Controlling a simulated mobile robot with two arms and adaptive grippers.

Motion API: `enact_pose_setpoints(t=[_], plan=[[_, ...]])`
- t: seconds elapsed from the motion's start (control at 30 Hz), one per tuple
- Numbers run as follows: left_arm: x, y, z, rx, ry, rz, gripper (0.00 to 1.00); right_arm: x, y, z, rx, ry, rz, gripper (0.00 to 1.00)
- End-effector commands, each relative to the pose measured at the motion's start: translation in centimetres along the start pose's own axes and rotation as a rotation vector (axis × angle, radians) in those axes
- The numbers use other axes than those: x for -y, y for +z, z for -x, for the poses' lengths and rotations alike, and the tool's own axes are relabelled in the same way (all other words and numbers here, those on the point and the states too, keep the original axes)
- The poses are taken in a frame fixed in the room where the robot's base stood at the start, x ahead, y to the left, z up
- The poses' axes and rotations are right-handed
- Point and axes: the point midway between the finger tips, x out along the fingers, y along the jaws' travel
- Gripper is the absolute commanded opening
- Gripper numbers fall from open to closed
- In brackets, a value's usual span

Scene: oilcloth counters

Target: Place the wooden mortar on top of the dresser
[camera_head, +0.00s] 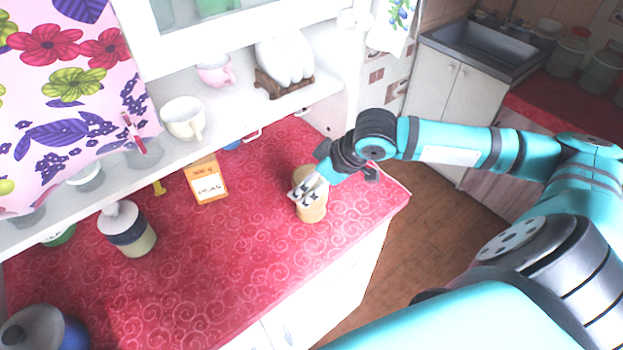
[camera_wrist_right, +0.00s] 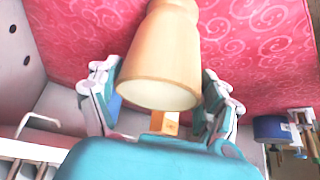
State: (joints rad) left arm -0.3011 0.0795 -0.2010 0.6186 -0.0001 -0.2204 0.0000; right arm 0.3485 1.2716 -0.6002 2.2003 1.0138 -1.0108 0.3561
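The wooden mortar (camera_head: 313,210) is light brown and stands on the red patterned counter near its right end. It also shows in the right wrist view (camera_wrist_right: 163,50), between the two fingers. My right gripper (camera_head: 307,187) is at the mortar, with a finger on each side of it. In the right wrist view (camera_wrist_right: 162,100) the fingers are spread, and narrow gaps seem to show beside the mortar. Part of the mortar is hidden by the gripper in the head view. A white cupboard unit with a shelf (camera_head: 232,105), perhaps the dresser, stands behind the counter. My left gripper is out of view.
An orange-and-white box (camera_head: 206,180) and a lidded jar (camera_head: 127,230) stand left on the counter. The shelf holds a cream cup (camera_head: 184,118), a pink cup (camera_head: 215,70) and white dishes in a rack (camera_head: 284,60). The counter's front middle is clear.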

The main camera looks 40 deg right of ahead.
Motion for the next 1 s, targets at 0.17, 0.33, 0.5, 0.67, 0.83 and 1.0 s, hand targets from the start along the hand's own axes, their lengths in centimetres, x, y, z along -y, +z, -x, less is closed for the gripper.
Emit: enact_pose_setpoints(t=[0.17,0.33,0.5,0.67,0.83,1.0], plan=[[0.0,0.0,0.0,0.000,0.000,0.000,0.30,0.0,0.0,0.0,0.000,0.000,0.000,1.00],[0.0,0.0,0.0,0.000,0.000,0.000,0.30,0.0,0.0,0.0,0.000,0.000,0.000,1.00],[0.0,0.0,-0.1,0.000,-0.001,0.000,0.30,-0.1,-0.1,0.7,0.000,0.002,0.001,1.00],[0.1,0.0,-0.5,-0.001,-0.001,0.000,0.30,-0.1,0.0,3.2,0.001,0.005,0.004,1.00],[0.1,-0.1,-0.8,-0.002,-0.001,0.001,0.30,-0.1,0.0,6.5,0.003,0.007,0.004,1.00],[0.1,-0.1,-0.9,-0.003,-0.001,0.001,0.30,-0.1,-0.1,9.2,0.003,0.007,0.002,1.00]])
